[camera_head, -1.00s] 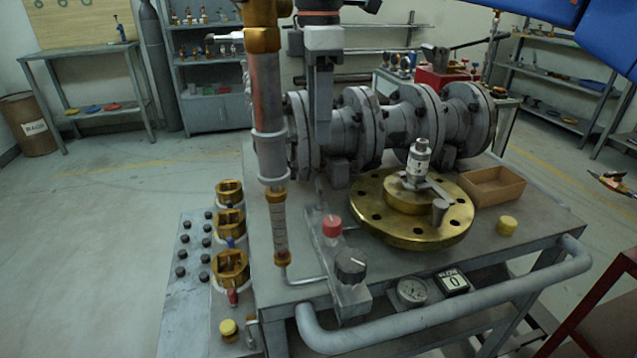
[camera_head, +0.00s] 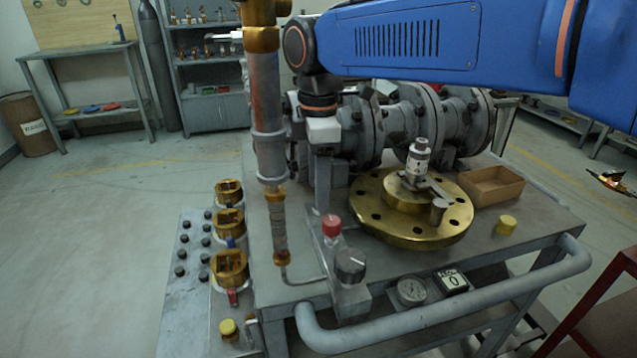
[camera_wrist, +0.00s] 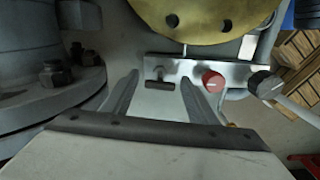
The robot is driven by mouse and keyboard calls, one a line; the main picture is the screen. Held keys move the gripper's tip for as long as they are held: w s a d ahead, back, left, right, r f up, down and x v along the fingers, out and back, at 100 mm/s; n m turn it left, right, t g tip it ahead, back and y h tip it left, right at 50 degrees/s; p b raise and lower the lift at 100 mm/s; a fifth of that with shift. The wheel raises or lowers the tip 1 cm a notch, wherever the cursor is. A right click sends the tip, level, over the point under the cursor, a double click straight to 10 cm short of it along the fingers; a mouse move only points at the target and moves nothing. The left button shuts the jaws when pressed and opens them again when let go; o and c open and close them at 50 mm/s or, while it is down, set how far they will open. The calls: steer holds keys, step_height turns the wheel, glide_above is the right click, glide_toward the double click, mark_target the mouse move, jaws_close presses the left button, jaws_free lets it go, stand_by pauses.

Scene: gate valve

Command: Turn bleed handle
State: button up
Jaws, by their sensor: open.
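A grey metal manifold bar (camera_head: 343,295) lies on the workbench, with a red knob (camera_head: 332,225) and a black round knob (camera_head: 350,264) on it. In the wrist view the bar (camera_wrist: 190,68) also carries a small dark T-shaped handle (camera_wrist: 160,79), left of the red knob (camera_wrist: 213,80) and black knob (camera_wrist: 265,84). I cannot tell for certain which is the bleed handle. My gripper (camera_head: 322,198) points down over the bar's far end. In the wrist view my gripper (camera_wrist: 158,90) is open and empty, its fingers on either side of the T-shaped handle; contact is unclear.
A grey flanged valve body (camera_head: 405,130) stands close behind my gripper. A vertical pipe (camera_head: 268,125) rises just left. A brass flange (camera_head: 410,225) lies right of the bar, with a wooden tray (camera_head: 493,187) beyond. A gauge (camera_head: 411,291) and counter display (camera_head: 452,281) sit in front.

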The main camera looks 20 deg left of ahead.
steer(key=shift+c, duration=0.7)
steer(key=c, duration=0.9)
steer(key=shift+m, duration=0.3)
steer(key=m, duration=1.2)
steer(key=shift+m, duration=2.1)
